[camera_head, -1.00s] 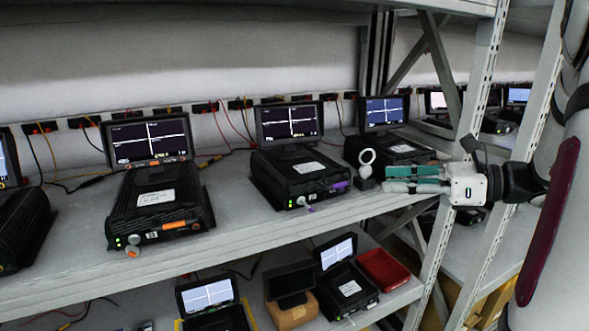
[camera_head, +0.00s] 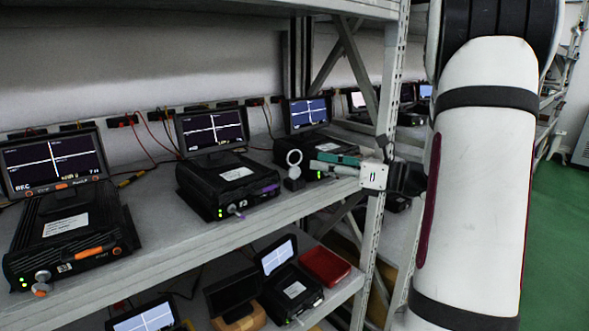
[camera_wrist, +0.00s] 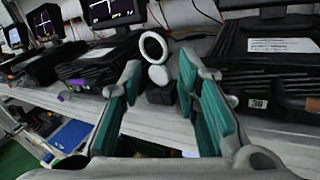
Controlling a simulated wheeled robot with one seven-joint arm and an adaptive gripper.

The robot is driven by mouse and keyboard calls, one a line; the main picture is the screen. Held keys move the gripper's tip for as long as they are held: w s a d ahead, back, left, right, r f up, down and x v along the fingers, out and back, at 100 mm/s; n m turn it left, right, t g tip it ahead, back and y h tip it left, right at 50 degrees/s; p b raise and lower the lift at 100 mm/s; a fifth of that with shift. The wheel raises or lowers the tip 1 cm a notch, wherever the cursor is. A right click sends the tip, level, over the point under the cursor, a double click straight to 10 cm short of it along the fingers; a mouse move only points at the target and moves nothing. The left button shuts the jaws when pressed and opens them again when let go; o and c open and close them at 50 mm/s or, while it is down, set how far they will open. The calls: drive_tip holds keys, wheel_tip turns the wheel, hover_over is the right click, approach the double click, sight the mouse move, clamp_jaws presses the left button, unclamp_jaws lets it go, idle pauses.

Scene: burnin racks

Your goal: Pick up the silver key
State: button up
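The silver key appears to be the pale ring (camera_head: 294,158) with a round disc below it, standing upright in a small dark block (camera_head: 294,183) on the shelf. In the wrist view the ring (camera_wrist: 153,47) and block (camera_wrist: 160,95) show beyond and between my fingertips. My gripper (camera_head: 320,163) is just right of the key in the head view. Its teal-padded fingers (camera_wrist: 160,72) are spread apart and empty. I cannot tell exactly how far the tips are from the key.
Black testers with screens line the shelf, one (camera_head: 230,180) left of the key and one (camera_head: 318,148) behind it. A perforated post (camera_head: 383,130) stands beside my gripper. A red tray (camera_head: 325,267) lies below.

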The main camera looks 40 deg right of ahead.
sight(294, 169)
drive_tip(key=x, duration=0.5)
drive_tip(key=shift+a+r, duration=0.15)
drive_tip(key=shift+r, duration=0.1)
clamp_jaws()
